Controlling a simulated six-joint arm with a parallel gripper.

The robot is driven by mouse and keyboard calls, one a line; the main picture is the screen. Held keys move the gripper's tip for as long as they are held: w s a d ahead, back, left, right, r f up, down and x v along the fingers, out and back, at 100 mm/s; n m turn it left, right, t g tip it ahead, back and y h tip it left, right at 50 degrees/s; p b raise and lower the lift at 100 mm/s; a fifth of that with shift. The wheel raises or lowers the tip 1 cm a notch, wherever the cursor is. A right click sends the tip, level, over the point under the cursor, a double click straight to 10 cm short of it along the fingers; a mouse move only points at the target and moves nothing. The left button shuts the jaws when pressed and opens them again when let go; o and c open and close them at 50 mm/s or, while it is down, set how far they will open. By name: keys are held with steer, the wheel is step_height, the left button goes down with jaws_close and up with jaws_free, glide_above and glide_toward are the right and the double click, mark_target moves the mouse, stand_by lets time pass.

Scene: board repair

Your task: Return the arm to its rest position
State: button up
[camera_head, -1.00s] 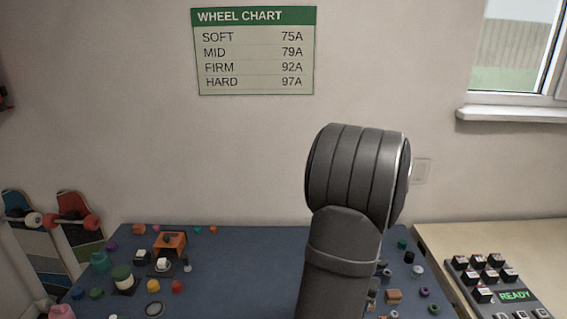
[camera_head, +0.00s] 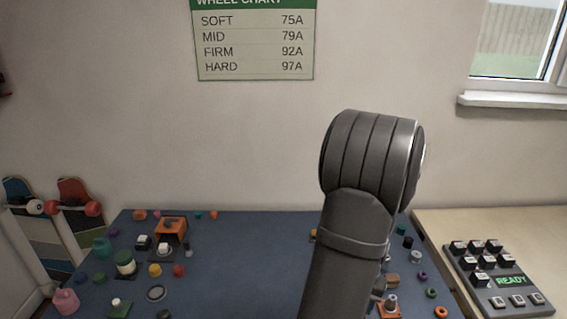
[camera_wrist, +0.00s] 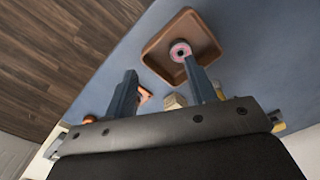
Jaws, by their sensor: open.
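In the wrist view my gripper (camera_wrist: 160,92) is open, its two blue-grey fingers spread apart with nothing held between them. Beyond the right fingertip is a brown square tray (camera_wrist: 207,43) with a pink and white wheel (camera_wrist: 180,50) in it. The right finger overlaps part of the tray in the picture; I cannot tell whether they touch. In the head view my arm rises in front of the blue mat, and my gripper is hidden from that camera.
The blue mat (camera_head: 245,270) holds several small coloured parts at left and right. An orange fixture (camera_head: 171,228) stands at back left. A keypad reading READY (camera_head: 511,281) lies on the pale bench at right. Skateboards (camera_head: 80,210) lean at far left. The mat's middle left of my arm is mostly clear.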

steer(key=s+d+r, duration=0.5)
steer(key=s, duration=0.2)
steer(key=w+d, duration=0.3)
steer(key=w, duration=1.7)
steer(key=shift+w+a, duration=0.95)
steer(key=shift+w, duration=2.05)
steer(key=shift+w+a, duration=1)
steer(key=shift+w, duration=2)
steer(key=shift+w+a, duration=0.95)
steer(key=shift+w, duration=2.05)
steer(key=shift+s+d, duration=0.1)
steer(key=shift+s+d+r, duration=0.1)
steer(key=shift+s+d, duration=0.05)
steer(key=shift+s, duration=0.1)
steer(key=s+d, duration=0.2)
steer(key=s, duration=0.7)
steer(key=s+d, duration=0.3)
steer(key=s, duration=0.5)
steer(key=shift+s+r, duration=0.4)
